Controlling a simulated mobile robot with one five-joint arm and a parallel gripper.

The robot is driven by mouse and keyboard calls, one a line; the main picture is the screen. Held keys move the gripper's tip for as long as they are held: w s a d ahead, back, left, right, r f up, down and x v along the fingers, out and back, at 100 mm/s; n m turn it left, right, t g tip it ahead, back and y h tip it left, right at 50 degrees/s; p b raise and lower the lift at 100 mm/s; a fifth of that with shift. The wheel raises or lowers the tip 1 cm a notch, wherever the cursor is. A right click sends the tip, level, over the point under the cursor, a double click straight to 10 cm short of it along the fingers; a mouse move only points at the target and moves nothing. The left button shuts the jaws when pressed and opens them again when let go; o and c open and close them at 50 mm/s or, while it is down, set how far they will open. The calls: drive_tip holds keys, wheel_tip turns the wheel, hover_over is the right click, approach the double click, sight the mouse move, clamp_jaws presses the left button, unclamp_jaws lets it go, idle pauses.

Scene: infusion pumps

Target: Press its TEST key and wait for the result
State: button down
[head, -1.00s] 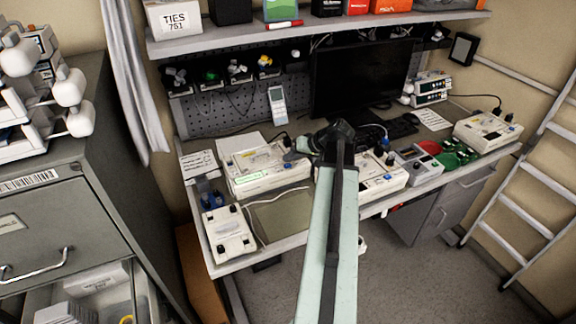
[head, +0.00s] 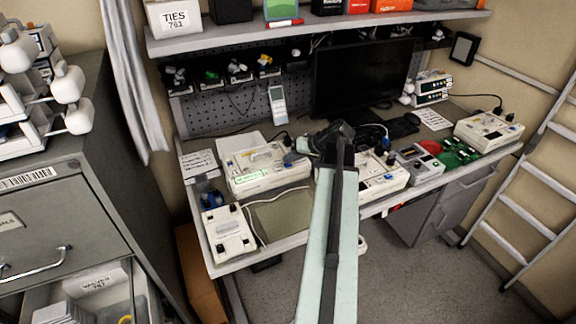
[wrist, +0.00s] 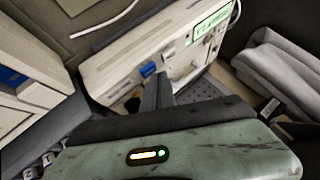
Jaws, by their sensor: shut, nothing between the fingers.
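A white bench unit (head: 268,170) with a lit green display (head: 250,178) stands on the left half of the bench. In the wrist view the same unit (wrist: 130,75) appears turned, with its green display (wrist: 212,22) at the upper right and a blue fitting (wrist: 147,69) on its face. The TEST key and the display text are not readable.
A second white unit (head: 378,177) stands right of my arm, and a smaller white device (head: 228,233) at the front left. A bare grey mat (head: 280,215) lies between them. A monitor (head: 360,75) stands behind. A shelf (head: 320,28) overhangs the bench.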

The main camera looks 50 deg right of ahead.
sight(290, 165)
drive_tip(key=shift+f+b, duration=0.45)
idle(0.4)
drive_tip(key=shift+r, duration=0.15)
drive_tip(key=shift+r+p, duration=0.7)
drive_tip(key=shift+p, duration=0.15)
wheel_tip(290, 165, up, 5)
drive_tip(key=p, duration=0.5)
drive_tip(key=shift+r, duration=0.1)
idle(0.3)
